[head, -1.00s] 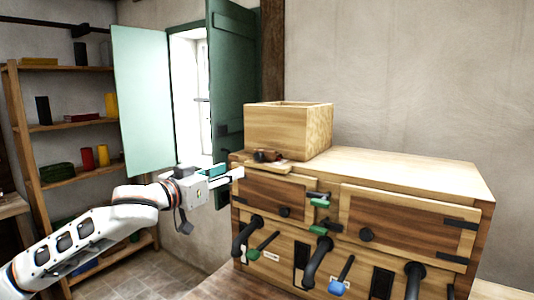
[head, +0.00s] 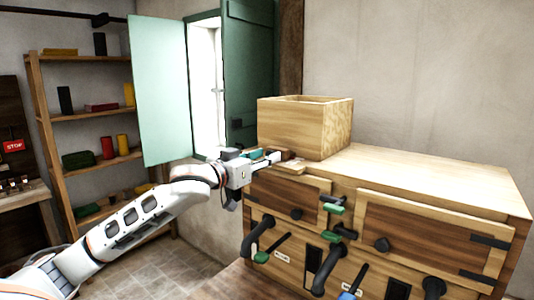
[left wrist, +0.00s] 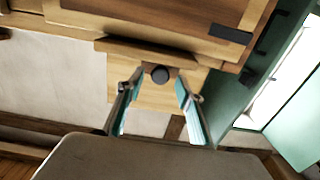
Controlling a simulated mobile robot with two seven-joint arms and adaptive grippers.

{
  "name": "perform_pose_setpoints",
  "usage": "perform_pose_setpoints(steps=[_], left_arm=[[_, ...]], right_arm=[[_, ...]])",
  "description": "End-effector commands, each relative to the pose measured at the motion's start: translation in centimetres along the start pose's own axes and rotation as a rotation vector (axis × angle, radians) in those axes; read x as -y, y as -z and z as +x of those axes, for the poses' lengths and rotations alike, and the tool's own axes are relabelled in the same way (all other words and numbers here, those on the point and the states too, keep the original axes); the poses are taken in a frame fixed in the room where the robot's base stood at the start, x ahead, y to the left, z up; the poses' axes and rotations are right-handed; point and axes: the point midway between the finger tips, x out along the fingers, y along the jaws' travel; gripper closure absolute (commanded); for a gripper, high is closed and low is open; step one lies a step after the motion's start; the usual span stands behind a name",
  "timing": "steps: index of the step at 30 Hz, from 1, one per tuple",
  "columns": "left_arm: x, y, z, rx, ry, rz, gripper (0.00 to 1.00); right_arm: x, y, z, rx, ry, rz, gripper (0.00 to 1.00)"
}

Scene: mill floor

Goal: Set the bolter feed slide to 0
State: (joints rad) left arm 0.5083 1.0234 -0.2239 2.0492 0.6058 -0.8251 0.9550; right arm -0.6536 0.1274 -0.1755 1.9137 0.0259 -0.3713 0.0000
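A pale wooden hopper box (head: 300,130) stands on the cabinet top (head: 430,178). A small wooden plate (head: 294,169) projects at the box's foot and looks like the feed slide; no scale or setting is readable. My left gripper (head: 275,157) is at this plate, partly covering it. In the left wrist view the gripper (left wrist: 158,86) is open, its teal-lined fingers apart on either side of a dark round knob (left wrist: 160,74) at the plate. I cannot tell if a finger touches it. My right gripper is out of view.
The cabinet front has doors, black curved pipes (head: 257,236) and green-handled levers (head: 333,209) below the plate. A green window shutter (head: 248,70) stands open behind the gripper. Shelves (head: 85,118) and a stop sign (head: 14,146) are at the left.

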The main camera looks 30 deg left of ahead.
Motion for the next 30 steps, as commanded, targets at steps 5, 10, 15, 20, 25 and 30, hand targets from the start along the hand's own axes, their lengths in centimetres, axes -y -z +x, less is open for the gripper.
perform_pose_setpoints(steps=[5, 10, 15, 20, 25, 30], left_arm=[[0.0, 0.1, 1.1, -0.001, 0.000, 0.001, 0.64], [-0.1, 0.0, 1.2, 0.000, -0.001, 0.002, 0.64], [-0.1, 0.0, 1.2, 0.000, -0.001, 0.002, 0.74], [-0.1, 0.0, 1.2, 0.000, -0.001, 0.001, 1.00], [0.0, 0.0, 1.8, 0.000, 0.000, -0.002, 1.00], [0.1, 0.1, 3.9, -0.002, 0.001, -0.003, 1.00]], right_arm=[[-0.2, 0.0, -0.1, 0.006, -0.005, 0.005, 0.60], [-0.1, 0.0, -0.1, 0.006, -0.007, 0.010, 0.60], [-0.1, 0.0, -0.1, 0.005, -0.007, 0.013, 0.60], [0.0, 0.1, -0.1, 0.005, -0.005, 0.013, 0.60], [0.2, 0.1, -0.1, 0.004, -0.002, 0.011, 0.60], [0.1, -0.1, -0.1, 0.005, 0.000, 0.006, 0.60]])
